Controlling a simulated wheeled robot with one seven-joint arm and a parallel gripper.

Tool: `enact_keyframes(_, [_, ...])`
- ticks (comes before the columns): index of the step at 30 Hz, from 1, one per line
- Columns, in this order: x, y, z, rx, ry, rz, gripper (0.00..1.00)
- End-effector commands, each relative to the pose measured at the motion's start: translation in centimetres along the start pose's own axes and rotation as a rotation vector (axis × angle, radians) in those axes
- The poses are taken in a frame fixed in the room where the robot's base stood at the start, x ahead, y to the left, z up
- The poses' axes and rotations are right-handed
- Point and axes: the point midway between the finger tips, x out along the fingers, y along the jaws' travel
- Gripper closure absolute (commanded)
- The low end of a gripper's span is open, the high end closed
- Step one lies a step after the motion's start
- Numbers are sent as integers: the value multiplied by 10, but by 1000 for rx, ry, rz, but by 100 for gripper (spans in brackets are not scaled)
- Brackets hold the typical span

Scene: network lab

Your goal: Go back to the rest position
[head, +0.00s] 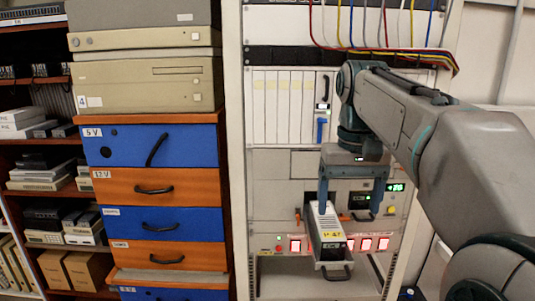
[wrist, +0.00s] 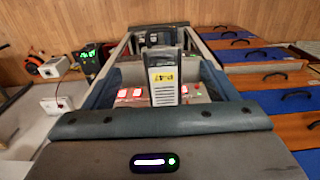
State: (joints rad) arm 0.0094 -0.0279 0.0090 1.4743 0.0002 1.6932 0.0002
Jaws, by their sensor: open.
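My gripper (head: 349,208) is in front of the equipment rack (head: 236,150), its two blue fingers pointing down and spread apart. A grey module (head: 326,222) with a yellow label sticks out of the rack's lower part, below and between the fingers. In the wrist view the module (wrist: 163,88) stands between the open fingers (wrist: 158,42), with visible gaps on both sides. The yellow label appears to read P-47. A black handle (head: 336,274) shows below the module. My arm comes in from the right and hides part of the rack.
Lit red switches (head: 366,243) and a green display (head: 396,187) are on the rack close to the gripper. Coloured cables (head: 385,48) hang across the rack's top. Blue and orange drawers (head: 153,222) stand to the left, beside a shelf of devices (head: 45,175).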

Motion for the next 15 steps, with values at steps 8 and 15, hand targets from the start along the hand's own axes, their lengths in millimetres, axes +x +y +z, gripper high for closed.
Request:
enact_keyframes(8, [14, 1, 11, 3, 28, 1, 20])
enact_keyframes(15, [36, 1, 28, 2, 70, 2, 20])
